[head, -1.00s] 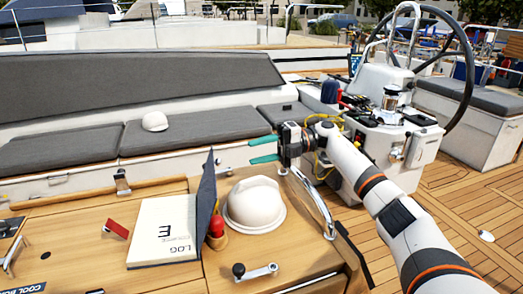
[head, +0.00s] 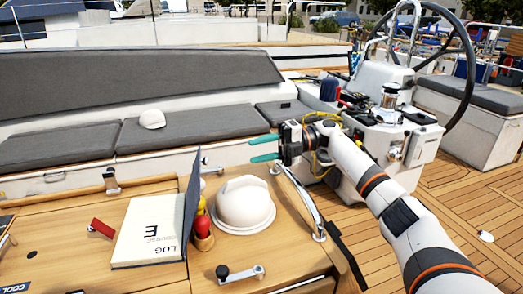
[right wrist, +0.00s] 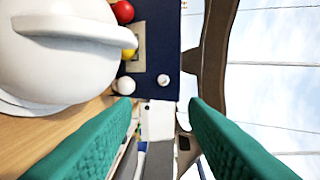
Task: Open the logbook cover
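The logbook (head: 150,228) lies on the wooden table in the head view, its white page with "LOG" lettering facing up. Its dark blue cover (head: 193,205) stands roughly upright along the book's right edge. The dark blue panel in the right wrist view (right wrist: 163,45) appears to be this cover. My right gripper (head: 265,149) is open and empty, above and behind the white dome, to the right of the cover and apart from it. Its green fingers frame the far end of the right wrist view (right wrist: 160,105). My left gripper is not in view.
A white dome (head: 244,204) stands between the cover and a metal rail (head: 300,200). Red and yellow knobs (head: 203,224) sit beside the cover. A winch handle (head: 240,274) lies in front, a red item (head: 101,228) at left. The helm pedestal (head: 375,130) stands behind my right arm.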

